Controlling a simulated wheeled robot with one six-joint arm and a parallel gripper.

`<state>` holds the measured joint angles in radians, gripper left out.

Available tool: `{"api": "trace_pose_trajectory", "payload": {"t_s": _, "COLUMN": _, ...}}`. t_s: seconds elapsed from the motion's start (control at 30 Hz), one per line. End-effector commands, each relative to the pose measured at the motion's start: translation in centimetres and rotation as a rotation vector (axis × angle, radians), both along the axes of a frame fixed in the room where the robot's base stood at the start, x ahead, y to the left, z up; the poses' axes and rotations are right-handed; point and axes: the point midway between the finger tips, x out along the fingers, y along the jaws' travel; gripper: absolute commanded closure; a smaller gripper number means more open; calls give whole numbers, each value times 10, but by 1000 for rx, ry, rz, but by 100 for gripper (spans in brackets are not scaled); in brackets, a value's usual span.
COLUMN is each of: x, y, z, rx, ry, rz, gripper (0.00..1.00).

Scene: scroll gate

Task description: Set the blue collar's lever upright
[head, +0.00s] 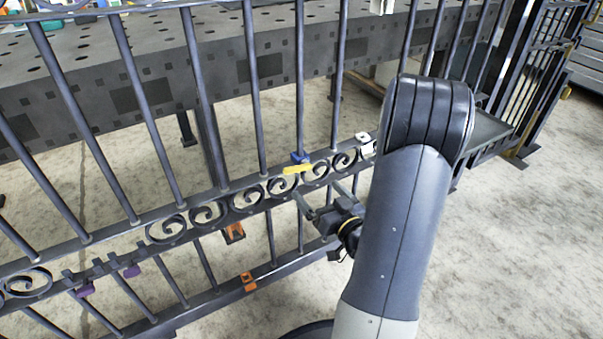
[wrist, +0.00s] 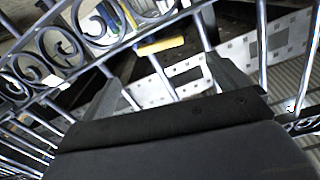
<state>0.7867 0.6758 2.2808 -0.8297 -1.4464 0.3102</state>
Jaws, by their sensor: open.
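The blue collar (head: 300,157) sits on a bar of the gate, at the upper rail of the scroll band in the head view. Its yellow lever (head: 296,169) lies nearly level, pointing left from the collar. My gripper (head: 321,196) is open and empty, just below and slightly right of the lever. In the wrist view the yellow lever (wrist: 160,46) shows ahead of my gripper (wrist: 167,65), between the lines of its spread fingers and apart from them. I cannot clearly make out the collar in the wrist view.
The dark gate's scroll band (head: 207,212) and upright bars surround the lever closely. Orange pieces (head: 233,232), purple pieces (head: 131,271) and a white piece (head: 366,144) are on the gate. A perforated steel table (head: 150,62) stands behind it. Floor is clear at right.

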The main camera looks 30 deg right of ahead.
Motion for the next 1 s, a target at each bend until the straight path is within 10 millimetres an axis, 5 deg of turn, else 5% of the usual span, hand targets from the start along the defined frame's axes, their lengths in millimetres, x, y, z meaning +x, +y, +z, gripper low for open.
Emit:
{"api": "trace_pose_trajectory", "payload": {"t_s": 0.5, "x": 80, "y": 4, "z": -1, "rx": -2, "ry": 0, "rz": 1, "gripper": 5}}
{"api": "trace_pose_trajectory", "payload": {"t_s": 0.87, "x": 85, "y": 3, "z": 0, "rx": 0, "ry": 1, "rz": -2, "gripper": 5}}
{"api": "trace_pose_trajectory", "payload": {"t_s": 1.0, "x": 85, "y": 3, "z": 0, "rx": 0, "ry": 1, "rz": -2, "gripper": 15}}
